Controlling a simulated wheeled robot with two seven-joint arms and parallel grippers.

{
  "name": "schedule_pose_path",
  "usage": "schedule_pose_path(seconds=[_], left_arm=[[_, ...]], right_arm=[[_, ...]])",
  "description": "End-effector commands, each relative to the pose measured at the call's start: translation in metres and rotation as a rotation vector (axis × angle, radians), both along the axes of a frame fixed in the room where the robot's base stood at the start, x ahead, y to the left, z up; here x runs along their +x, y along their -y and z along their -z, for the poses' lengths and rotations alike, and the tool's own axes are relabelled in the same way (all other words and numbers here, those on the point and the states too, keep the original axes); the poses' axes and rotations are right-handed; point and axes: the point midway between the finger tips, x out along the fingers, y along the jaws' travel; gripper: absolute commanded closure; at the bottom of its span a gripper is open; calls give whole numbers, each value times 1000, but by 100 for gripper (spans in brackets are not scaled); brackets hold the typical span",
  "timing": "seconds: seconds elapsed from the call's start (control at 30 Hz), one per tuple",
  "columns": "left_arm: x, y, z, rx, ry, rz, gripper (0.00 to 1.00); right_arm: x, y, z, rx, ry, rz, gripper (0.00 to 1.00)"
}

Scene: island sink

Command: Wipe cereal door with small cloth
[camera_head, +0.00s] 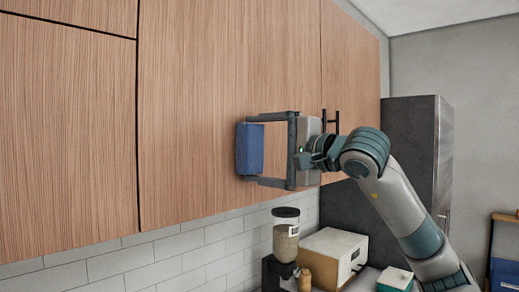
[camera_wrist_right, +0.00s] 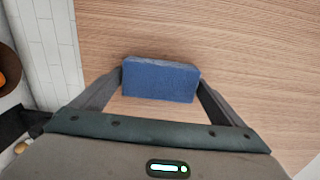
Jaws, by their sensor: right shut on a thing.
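The small cloth (camera_head: 250,149) shows as a blue, block-shaped pad at the front of the wooden cabinet door (camera_head: 190,120). My right gripper (camera_head: 249,149) is shut on the cloth, with one finger at each end of it. In the right wrist view the cloth (camera_wrist_right: 160,80) lies between the two fingers, close against the wood-grain door (camera_wrist_right: 250,40). Whether it presses on the door or hovers just off it cannot be told. My left gripper is not in view.
Below the cabinets are a white tiled wall (camera_head: 150,257), a cereal dispenser (camera_head: 286,235) and a cream box-shaped appliance (camera_head: 332,255). A dark handle (camera_head: 331,122) stands out from the cabinets behind my right gripper. A tall dark grey unit (camera_head: 415,135) stands at the right.

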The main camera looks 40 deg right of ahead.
Motion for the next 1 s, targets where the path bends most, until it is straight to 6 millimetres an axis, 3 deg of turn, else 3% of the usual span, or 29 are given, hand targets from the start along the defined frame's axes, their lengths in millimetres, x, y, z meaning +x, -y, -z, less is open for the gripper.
schedule_pose_path(seconds=[0.37,1.0], left_arm=[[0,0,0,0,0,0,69],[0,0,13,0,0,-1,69]], right_arm=[[4,2,1,0,0,1,25],[5,40,0,0,0,1,25]])
